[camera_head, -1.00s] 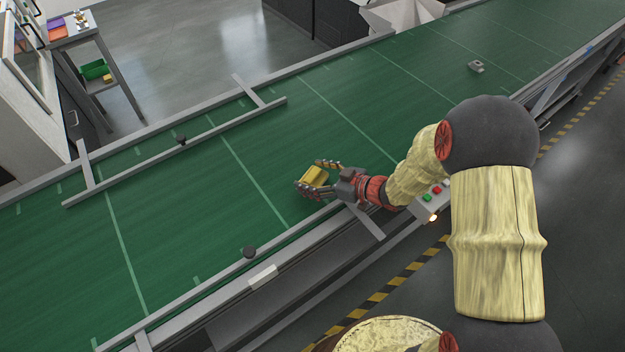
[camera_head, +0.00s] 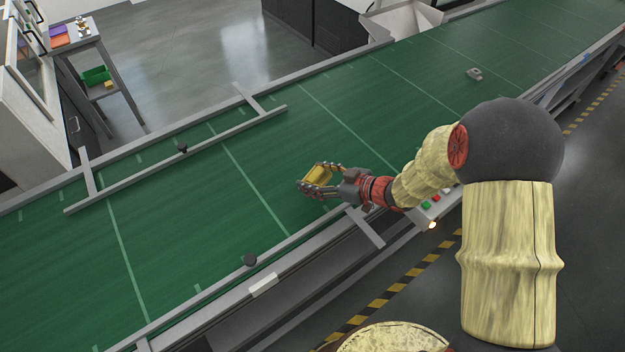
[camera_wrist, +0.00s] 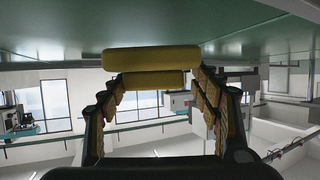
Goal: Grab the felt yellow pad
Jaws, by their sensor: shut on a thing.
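The yellow pad (camera_head: 318,174) is a small block over the green conveyor belt in the head view. My gripper (camera_head: 316,183) is shut on it, with the fingers at its sides. In the wrist view the yellow pad (camera_wrist: 151,61) lies across the gap between the two fingers of my gripper (camera_wrist: 155,88). It shows there as two yellow bands, one above the other. The green belt surface lies close along the top of that view. Whether the pad still touches the belt cannot be told.
The green conveyor belt (camera_head: 225,215) runs diagonally, with metal side rails. A guide rail (camera_head: 180,160) lies along its far side. A small grey part (camera_head: 474,74) sits farther up the belt. A button box (camera_head: 433,205) is at the near edge, close to my arm.

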